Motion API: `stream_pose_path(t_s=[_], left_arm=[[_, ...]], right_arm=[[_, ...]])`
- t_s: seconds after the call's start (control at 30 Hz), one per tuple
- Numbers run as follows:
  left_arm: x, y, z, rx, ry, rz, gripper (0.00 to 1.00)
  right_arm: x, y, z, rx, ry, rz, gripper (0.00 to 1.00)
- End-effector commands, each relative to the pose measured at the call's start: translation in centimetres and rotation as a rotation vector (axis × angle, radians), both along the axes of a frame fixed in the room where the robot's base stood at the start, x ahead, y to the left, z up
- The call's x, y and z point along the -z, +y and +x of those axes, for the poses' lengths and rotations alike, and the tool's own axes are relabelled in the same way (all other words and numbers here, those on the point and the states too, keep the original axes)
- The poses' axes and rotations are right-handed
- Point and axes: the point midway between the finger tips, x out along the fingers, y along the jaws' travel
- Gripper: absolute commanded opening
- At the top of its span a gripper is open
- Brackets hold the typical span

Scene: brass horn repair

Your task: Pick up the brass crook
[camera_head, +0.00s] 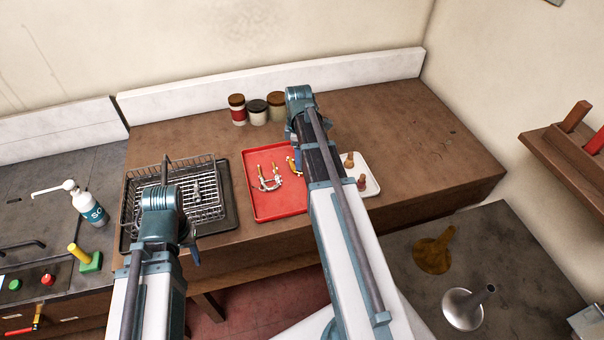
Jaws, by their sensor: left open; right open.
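A red tray (262,209) lies on the brown wooden bench. In it lies a curved, U-shaped piece with brass and silvery parts (269,181), which looks like the brass crook. A yellow brass-coloured piece (293,165) lies to its right, partly hidden by my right arm. My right gripper (291,136) is at the back edge of the red tray, mostly hidden behind its own arm; it is open and empty as far as I see. My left gripper (192,253) is in front of the wire rack, largely hidden by its arm, and open, apart from the tray.
A wire rack (140,190) in a dark tray stands left of the red tray. Several jars (257,112) stand behind. A white tray (370,187) with small brown-handled items is at right. A soap bottle (88,208) stands far left. The bench's right side is clear.

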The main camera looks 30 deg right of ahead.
Motion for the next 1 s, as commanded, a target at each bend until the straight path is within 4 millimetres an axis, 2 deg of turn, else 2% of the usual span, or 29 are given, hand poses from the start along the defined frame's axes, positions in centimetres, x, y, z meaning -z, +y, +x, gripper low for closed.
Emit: stream_pose_path(t_s=[0.27, 0.7, 0.97, 1.0], left_arm=[[0.6, 0.0, 0.0, 0.002, 0.0, 0.0, 0.48], [5.4, 0.0, 0.0, 0.007, 0.0, 0.002, 0.48], [5.3, 0.0, 0.0, 0.007, 0.0, 0.001, 0.48], [5.3, 0.0, 0.0, 0.007, 0.0, 0.001, 0.48]], right_arm=[[0.6, 0.0, -0.1, 0.0, 0.0, 0.0, 0.6], [5.4, -0.3, -0.6, 0.0, -0.001, 0.001, 0.6], [5.2, -0.3, -0.6, 0.0, -0.001, 0.0, 0.6], [5.2, -0.3, -0.6, 0.0, -0.001, 0.0, 0.57]])
